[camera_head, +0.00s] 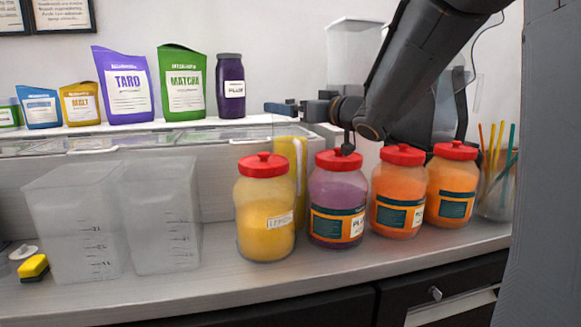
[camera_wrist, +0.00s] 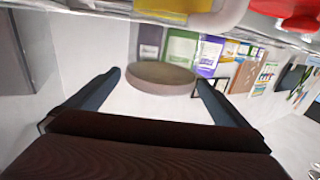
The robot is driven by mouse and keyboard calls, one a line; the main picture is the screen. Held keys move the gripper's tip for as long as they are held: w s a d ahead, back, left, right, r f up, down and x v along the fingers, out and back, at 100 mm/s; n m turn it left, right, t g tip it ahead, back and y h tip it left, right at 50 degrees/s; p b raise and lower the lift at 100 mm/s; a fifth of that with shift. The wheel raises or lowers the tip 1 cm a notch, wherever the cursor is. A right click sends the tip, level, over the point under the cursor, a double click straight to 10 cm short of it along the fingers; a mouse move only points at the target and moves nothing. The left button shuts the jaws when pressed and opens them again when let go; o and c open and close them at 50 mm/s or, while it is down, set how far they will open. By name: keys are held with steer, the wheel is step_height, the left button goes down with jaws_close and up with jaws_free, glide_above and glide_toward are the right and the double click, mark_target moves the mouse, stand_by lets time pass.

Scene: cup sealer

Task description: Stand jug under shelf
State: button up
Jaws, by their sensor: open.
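The jug, with yellow contents and a pale handle (camera_head: 299,165), stands on the counter behind the yellow and purple jars, which hide its lower part. In the wrist view, a yellow part of it shows at the top edge (camera_wrist: 172,7). My gripper (camera_head: 284,108) is open above the jug, pointing left at about the height of the shelf top; the jug is not between its fingers. The wrist view shows both fingers apart, with a grey-brown oval between them that I cannot identify. The shelf (camera_head: 225,142) is the raised white unit along the wall.
Red-lidded jars, yellow (camera_head: 264,215), purple (camera_head: 336,195) and orange (camera_head: 398,200), line the counter front. Clear containers (camera_head: 75,225) stand at left. Pouches, including taro (camera_head: 124,90), and a plum jar (camera_head: 231,88) stand on the shelf. A straw holder (camera_head: 497,190) is at right.

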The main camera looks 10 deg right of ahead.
steer(key=shift+c, duration=0.4)
steer(key=c, duration=1.8)
steer(key=shift+r, duration=0.2)
steer(key=shift+c, duration=0.8)
steer(key=shift+r, duration=0.1)
